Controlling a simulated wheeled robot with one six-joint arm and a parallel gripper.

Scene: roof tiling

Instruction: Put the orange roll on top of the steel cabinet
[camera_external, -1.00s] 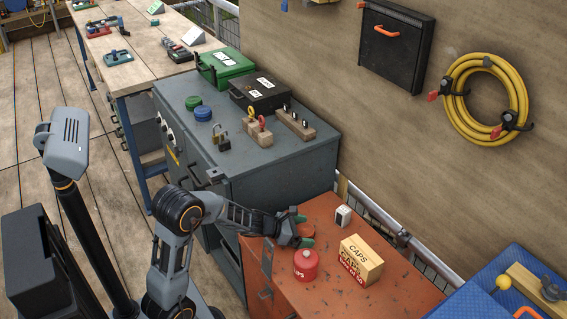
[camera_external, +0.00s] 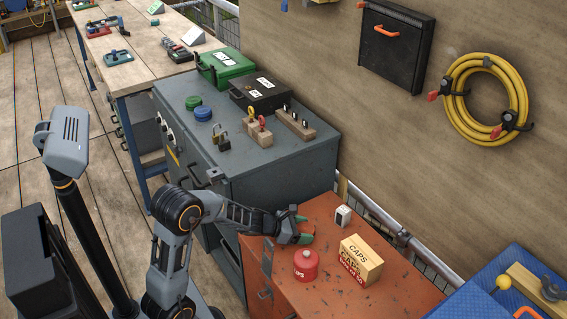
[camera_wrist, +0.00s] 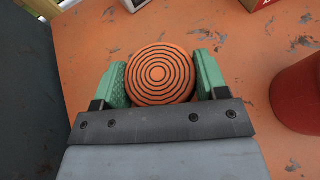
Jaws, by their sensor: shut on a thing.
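The orange roll (camera_wrist: 160,74) shows in the wrist view as a round orange top with dark concentric rings. It sits between the green finger pads of my gripper (camera_wrist: 161,80), which is shut on it. In the external view my gripper (camera_external: 304,232) is low over the orange cabinet top, and the roll is mostly hidden there. I cannot tell whether the roll touches the surface. The steel cabinet (camera_external: 285,160) is the grey one behind and left of the orange cabinet, with a bare patch at the front of its top.
On the orange cabinet (camera_external: 330,295) stand a red canister (camera_external: 306,265), a CAPS box (camera_external: 361,260) and a small white block (camera_external: 343,216). On the steel cabinet are green and blue rolls (camera_external: 203,113), padlocks (camera_external: 221,138), wooden blocks (camera_external: 295,124) and a black case (camera_external: 259,92).

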